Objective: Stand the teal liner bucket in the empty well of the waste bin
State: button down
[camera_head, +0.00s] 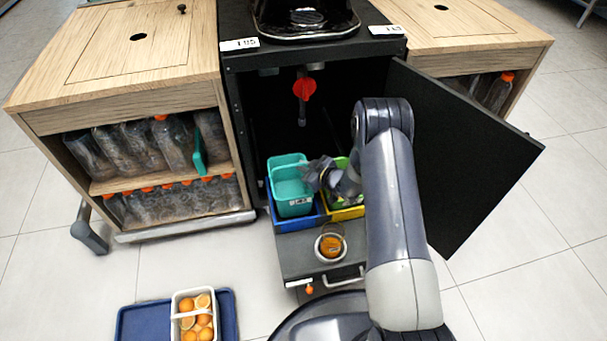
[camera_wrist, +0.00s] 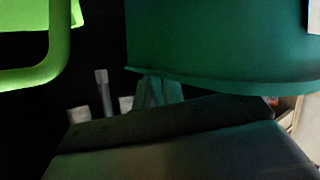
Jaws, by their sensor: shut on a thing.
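The teal liner bucket (camera_head: 291,190) is upright over the blue well (camera_head: 298,224) on the left of the pulled-out waste bin. Its lower end overlaps the blue well; I cannot tell whether it rests on the floor of the well or hangs a little above it. My gripper (camera_head: 312,174) is shut on the right side of the bucket. In the wrist view the teal bucket (camera_wrist: 225,45) fills the upper right, and the fingertips are partly hidden in shadow.
The black cabinet's door (camera_head: 450,150) stands open at the right. A red tap part (camera_head: 304,88) hangs above the bin. A small cup (camera_head: 330,244) sits on the drawer front.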

jog(key=shift+f, duration=1.15)
jog(key=shift+f+b, duration=0.35)
jog(key=shift+b, duration=0.3)
jog(key=shift+f, duration=0.2)
jog(key=c, duration=1.5)
grip_release()
